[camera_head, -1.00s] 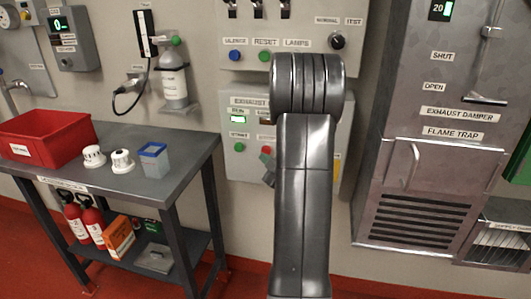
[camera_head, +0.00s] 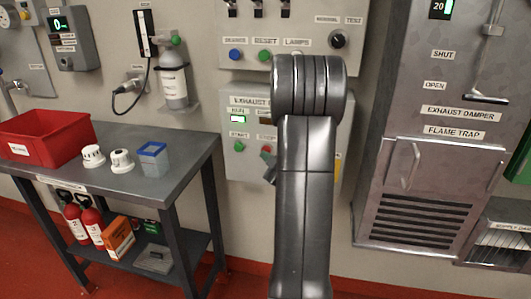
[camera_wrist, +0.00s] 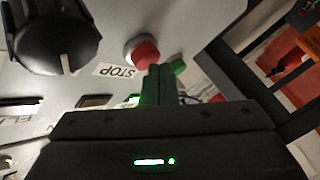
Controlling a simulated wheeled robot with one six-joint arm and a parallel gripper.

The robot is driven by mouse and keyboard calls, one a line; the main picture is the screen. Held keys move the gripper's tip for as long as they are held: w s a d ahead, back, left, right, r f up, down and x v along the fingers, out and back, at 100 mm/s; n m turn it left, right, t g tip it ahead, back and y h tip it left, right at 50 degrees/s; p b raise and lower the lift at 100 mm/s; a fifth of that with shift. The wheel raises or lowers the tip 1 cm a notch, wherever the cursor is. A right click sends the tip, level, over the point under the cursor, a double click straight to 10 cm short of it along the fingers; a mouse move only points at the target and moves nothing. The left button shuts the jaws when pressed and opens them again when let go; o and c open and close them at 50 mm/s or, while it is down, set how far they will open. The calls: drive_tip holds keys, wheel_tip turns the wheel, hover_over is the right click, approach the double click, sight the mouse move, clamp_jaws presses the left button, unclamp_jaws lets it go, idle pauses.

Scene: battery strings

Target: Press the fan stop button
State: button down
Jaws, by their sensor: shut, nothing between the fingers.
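The red stop button (camera_wrist: 146,54) sits in a pale collar on the exhaust fan panel, beside an upside-down STOP label (camera_wrist: 117,70) in the wrist view. In the head view the red button (camera_head: 265,150) shows just left of my arm. My gripper (camera_wrist: 160,72) is shut and empty. Its fingertips overlap the button's lower edge in the wrist view; I cannot tell whether they touch it. The green start button (camera_wrist: 178,66) shows just right of the fingertips, and also in the head view (camera_head: 239,146). My arm hides much of the panel in the head view.
A large black knob (camera_wrist: 55,35) stands out from the panel near the stop button. A grey table (camera_head: 125,190) with a red bin (camera_head: 45,140) stands at the left. A metal damper cabinet (camera_head: 425,160) is on the right.

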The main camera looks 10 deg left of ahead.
drive_tip(key=shift+w, duration=0.55)
idle(0.4)
drive_tip(key=shift+s, duration=0.15)
drive_tip(key=shift+s+b, duration=0.75)
drive_tip(key=shift+s, duration=0.2)
drive_tip(key=s+b, duration=0.2)
drive_tip(key=s, duration=0.3)
drive_tip(key=shift+a, duration=0.1)
idle(0.6)
